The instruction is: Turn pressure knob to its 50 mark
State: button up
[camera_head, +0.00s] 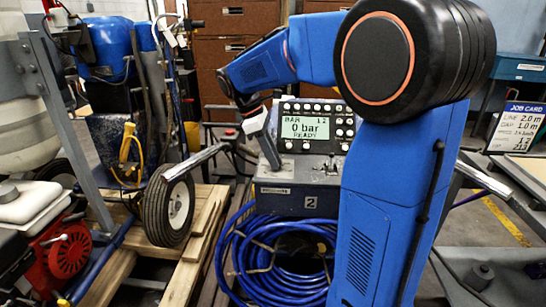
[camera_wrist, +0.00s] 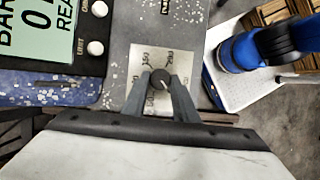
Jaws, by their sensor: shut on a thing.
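The pressure knob (camera_wrist: 160,78) is a small dark round knob with a light pointer line. It sits on a pale dial plate (camera_wrist: 137,58) with printed numbers, of which 150 and 200 are the clearest. My gripper (camera_wrist: 160,86) is shut on the knob, one grey finger on each side. The pointer's exact reading is too small to tell, and the fingers cover part of the plate. In the head view my gripper (camera_head: 272,158) reaches down onto the left of the control box (camera_head: 293,200); the knob is hidden there. The display (camera_head: 306,127) reads 0 bar, READY.
Push buttons surround the display. Coiled blue hose (camera_head: 268,262) hangs below the box. A wheel (camera_head: 168,207) and a wooden pallet (camera_head: 188,270) are at left. A job card (camera_head: 516,127) stands at right. My blue arm blocks the middle right.

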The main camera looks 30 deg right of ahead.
jog(key=m, duration=0.2)
jog(key=m+g+y, duration=0.1)
jog(key=m, duration=0.2)
jog(key=shift+w+d+m+g+y, duration=0.2)
jog(key=shift+d+m+g+y, duration=0.1)
jog(key=shift+m+y, duration=0.1)
jog(key=m+y, duration=0.1)
jog(key=m, duration=0.2)
jog(key=m+y, duration=0.1)
jog(key=m, duration=0.1)
jog(key=shift+d+m, duration=0.2)
jog(key=shift+m, duration=0.2)
jog(key=o, duration=1.1)
jog(key=shift+c, duration=0.2)
jog(key=v, duration=1.7)
jog(key=shift+w+d, duration=0.3)
jog(key=shift+r, duration=0.1)
